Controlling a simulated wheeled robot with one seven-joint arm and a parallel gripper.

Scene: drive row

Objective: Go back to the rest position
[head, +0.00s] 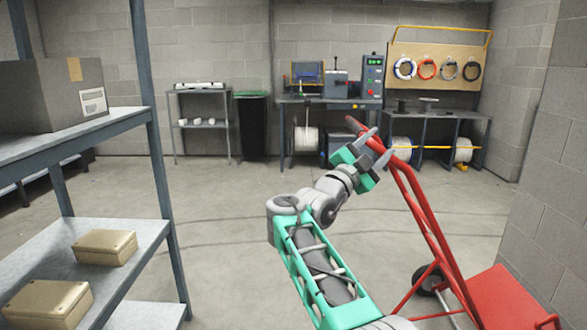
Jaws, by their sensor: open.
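My gripper (371,146) is near the middle of the head view, at the end of my grey and green arm. I cannot tell whether the two touch. The arm reaches up from the bottom edge, with its elbow bent to the left.
A grey shelf rack (105,232) with tan boxes (105,246) stands close on the left. A block wall (553,200) closes the right side. Workbenches (330,103) and a dark bin (251,125) stand at the back. The concrete floor (215,205) between is clear.

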